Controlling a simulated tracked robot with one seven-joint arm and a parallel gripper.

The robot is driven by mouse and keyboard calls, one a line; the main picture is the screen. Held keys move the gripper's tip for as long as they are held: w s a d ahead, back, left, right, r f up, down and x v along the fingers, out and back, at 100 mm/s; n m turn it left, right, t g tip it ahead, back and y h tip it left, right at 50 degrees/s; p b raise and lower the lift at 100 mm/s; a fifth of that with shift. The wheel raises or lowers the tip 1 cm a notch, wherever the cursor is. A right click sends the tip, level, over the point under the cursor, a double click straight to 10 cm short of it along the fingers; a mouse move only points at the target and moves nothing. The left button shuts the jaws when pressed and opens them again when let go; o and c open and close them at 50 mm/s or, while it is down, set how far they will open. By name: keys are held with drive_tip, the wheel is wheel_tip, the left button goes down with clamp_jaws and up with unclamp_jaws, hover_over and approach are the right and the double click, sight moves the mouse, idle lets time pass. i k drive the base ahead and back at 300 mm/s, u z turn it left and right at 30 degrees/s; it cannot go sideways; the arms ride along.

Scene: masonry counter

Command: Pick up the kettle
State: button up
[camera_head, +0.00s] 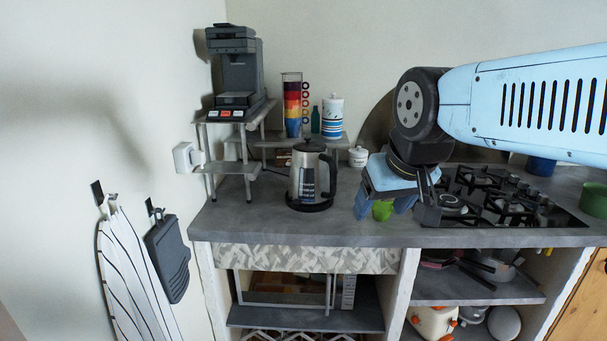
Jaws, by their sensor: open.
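The kettle (308,172) is silver with a black lid, black handle and a dark base. It stands upright on the grey counter (260,213), left of the middle in the head view. Its handle is on the right side, facing my arm. My gripper (393,210) hangs from my light blue arm over the counter, to the right of the kettle and apart from it. It is open, and nothing is seen held in it. Its fingers are partly hard to make out against the dark things behind.
A coffee machine (234,72) stands on a small shelf at the back left. A stack of colored cups (292,103) and a striped jar (332,117) stand behind the kettle. A hob (500,200) lies right. Counter left of the kettle is clear.

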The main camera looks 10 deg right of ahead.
sight(310, 178)
drive_tip(key=u, duration=0.05)
drive_tip(key=k, duration=0.5)
drive_tip(key=u, duration=0.85)
drive_tip(key=i, duration=1.2)
drive_tip(key=z, duration=2.5)
